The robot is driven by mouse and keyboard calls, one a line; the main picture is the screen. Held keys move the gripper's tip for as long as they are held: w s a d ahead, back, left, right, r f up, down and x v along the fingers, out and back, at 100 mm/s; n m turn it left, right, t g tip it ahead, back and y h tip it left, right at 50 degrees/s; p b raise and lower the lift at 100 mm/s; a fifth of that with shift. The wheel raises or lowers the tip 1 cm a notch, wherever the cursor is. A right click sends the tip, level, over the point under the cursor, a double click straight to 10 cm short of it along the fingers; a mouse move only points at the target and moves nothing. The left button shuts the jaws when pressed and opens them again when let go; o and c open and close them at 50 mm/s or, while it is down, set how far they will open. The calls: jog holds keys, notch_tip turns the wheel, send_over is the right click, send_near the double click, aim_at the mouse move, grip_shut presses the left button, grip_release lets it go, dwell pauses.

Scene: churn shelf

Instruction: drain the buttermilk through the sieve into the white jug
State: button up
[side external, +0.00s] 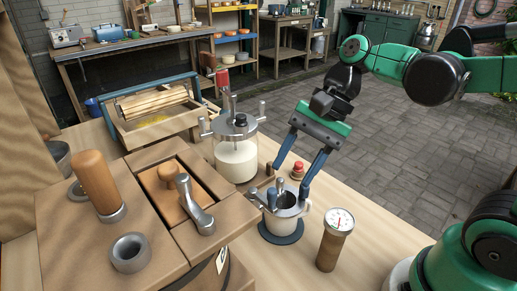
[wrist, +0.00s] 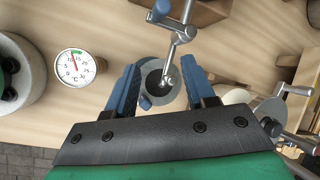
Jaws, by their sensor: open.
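A pale grey-white jug (side external: 284,220) stands on a dark blue round mat (side external: 281,234) near the table's right edge. A grey metal insert and a blue piece show at its mouth; I cannot tell whether the insert is the sieve. In the wrist view the round vessel (wrist: 158,98) has a dark opening and lies between my fingers. My gripper (side external: 291,181) is open, its two blue fingers pointing down just above and about the jug's mouth; contact cannot be told. The wooden box churn (side external: 115,215) with a metal crank (side external: 190,203) stands at left. Any buttermilk inside it is hidden.
A brown post with a thermometer dial (side external: 338,220) stands close right of the jug. A glass jar of white liquid (side external: 236,160) and a small red-topped item (side external: 298,169) stand behind it. The table's right edge is near.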

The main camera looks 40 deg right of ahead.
aim_at(274, 189)
jog(key=m+y, duration=0.1)
jog(key=a+r+m+g, duration=0.1)
jog(key=a+r+m+g+y, duration=0.1)
jog(key=m, duration=0.1)
jog(key=shift+s+a+y, duration=0.25)
jog(key=shift+y, duration=0.05)
jog(key=shift+x, duration=2.35)
jog(key=shift+r, duration=0.1)
grip_shut()
